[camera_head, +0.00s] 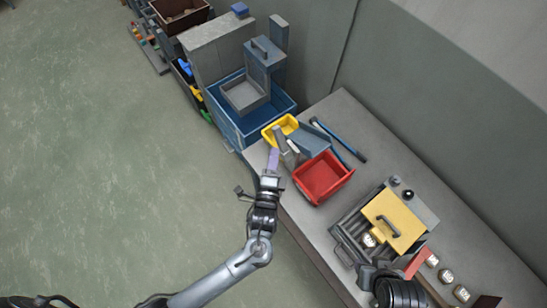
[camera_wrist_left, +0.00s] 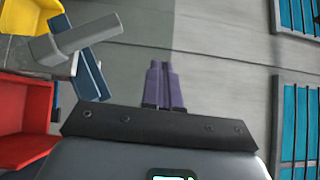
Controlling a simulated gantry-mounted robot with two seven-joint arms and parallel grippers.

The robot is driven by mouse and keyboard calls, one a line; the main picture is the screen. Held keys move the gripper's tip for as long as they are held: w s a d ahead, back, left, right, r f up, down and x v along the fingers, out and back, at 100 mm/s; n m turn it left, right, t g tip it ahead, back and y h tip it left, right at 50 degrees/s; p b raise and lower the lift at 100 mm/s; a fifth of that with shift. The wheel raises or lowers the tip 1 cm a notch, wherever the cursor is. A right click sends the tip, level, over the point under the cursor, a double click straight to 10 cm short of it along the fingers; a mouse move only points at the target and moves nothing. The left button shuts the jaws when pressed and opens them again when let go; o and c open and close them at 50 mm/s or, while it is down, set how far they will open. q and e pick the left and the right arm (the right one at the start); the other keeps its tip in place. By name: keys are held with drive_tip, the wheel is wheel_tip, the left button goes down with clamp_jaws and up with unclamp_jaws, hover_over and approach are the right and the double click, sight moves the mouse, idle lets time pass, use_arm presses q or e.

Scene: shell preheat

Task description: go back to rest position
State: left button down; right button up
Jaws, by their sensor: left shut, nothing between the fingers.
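My left gripper (camera_head: 273,160) is at the left end of the grey bench (camera_head: 356,117), close to a yellow bin (camera_head: 281,127) and a red bin (camera_head: 322,178). Its two purple fingers are together and empty, as the left wrist view (camera_wrist_left: 163,85) shows. In that view the red bin (camera_wrist_left: 22,112) and yellow bin (camera_wrist_left: 25,40) lie to the left of the fingers. The left arm reaches up from the bottom of the head view. A dark ribbed part, seemingly of my right arm, shows at the lower right; its fingers cannot be made out.
A fixture with a yellow handled lid (camera_head: 393,222) stands on the bench, with several round pale parts beside it. Blue-handled tools lie behind the red bin. A blue crate (camera_head: 229,122) and grey cabinet stand beyond the bench end. Open green floor (camera_head: 110,180) fills the left.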

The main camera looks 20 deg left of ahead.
use_arm(q)
drive_tip(key=shift+s+r, duration=0.15)
drive_tip(key=shift+s, duration=0.15)
drive_tip(key=s+a+f+n+g+p, duration=0.2)
drive_tip(key=s+a+n+g, duration=0.15)
drive_tip(key=s+a, duration=0.45)
drive_tip(key=s+a+r+n+g+h, duration=0.1)
drive_tip(key=s+n+g, duration=0.4)
drive_tip(key=s, duration=0.1)
drive_tip(key=s+a+r+n+g+h, duration=0.2)
drive_tip(key=s+n+g, duration=0.4)
drive_tip(key=s, duration=0.1)
drive_tip(key=shift+s, duration=0.2)
drive_tip(key=c, duration=1.8)
unclamp_jaws()
drive_tip(key=shift+c, duration=0.2)
